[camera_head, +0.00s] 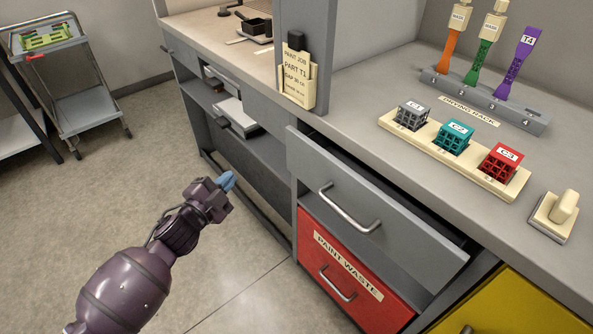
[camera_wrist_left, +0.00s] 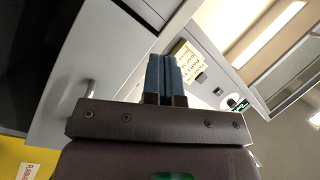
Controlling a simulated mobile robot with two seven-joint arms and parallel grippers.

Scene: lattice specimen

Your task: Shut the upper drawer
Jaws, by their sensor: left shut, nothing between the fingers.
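The upper drawer (camera_head: 345,205) is grey with a curved metal handle (camera_head: 350,210). It stands pulled out from the bench, and its dark inside shows behind the front panel. In the left wrist view the grey drawer front (camera_wrist_left: 85,75) is at the left, with its handle (camera_wrist_left: 89,89). My left gripper (camera_head: 229,180) has blue fingers and is shut and empty. It is in the air left of the drawer, apart from it. The blue fingers also show in the left wrist view (camera_wrist_left: 165,75). My right gripper is not in view.
A red drawer labelled paint waste (camera_head: 350,270) is below the upper drawer, and a yellow front (camera_head: 510,305) is at the lower right. The bench top holds a drying rack (camera_head: 485,98) and a cream tray (camera_head: 395,130) with lattice cubes. A cart (camera_head: 90,105) stands back left. The floor between is clear.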

